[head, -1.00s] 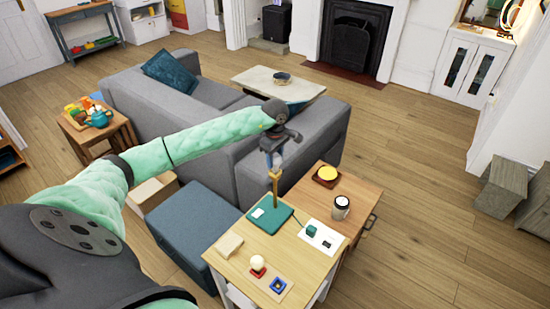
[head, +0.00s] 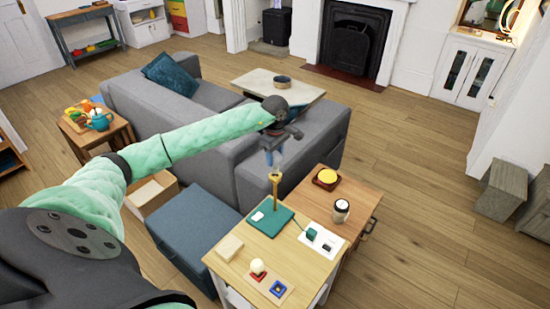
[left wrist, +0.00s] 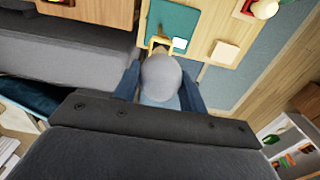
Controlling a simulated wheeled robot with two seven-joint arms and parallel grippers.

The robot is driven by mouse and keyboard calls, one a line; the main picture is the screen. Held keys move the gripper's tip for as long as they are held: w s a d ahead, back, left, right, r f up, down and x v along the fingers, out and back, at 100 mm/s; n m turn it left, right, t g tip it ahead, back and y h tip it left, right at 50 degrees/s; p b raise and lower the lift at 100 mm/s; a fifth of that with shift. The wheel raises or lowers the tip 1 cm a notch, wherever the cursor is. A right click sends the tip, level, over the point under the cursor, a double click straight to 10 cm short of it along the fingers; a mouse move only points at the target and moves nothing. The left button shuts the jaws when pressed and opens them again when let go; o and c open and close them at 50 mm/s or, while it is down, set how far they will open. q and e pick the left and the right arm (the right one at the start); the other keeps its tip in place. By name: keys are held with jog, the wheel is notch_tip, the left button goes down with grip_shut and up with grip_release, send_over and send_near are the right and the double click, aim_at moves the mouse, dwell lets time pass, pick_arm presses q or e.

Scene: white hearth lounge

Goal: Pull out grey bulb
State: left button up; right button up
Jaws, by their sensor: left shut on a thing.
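The grey bulb (left wrist: 162,76) sits between the two blue fingers of my left gripper (left wrist: 158,92) in the left wrist view. In the head view my left gripper (head: 274,155) is shut on the bulb (head: 277,164), right above the wooden lamp post (head: 275,188). The post rises from a teal base (head: 264,222) on the light wood table (head: 238,262). I cannot tell whether the bulb's lower end is still in the socket. A white bulb (head: 257,266) stands in a red holder, beside a blue square holder (head: 278,287). My right gripper is not in view.
A cream block (head: 229,248) lies on the table's left. A white sheet with small dark items (head: 321,240), a jar (head: 340,211) and a yellow round thing in a dark dish (head: 327,177) are to the right. The grey sofa (head: 220,125) stands behind.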

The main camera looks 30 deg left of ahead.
pick_arm(q)
jog(key=shift+r, duration=1.05)
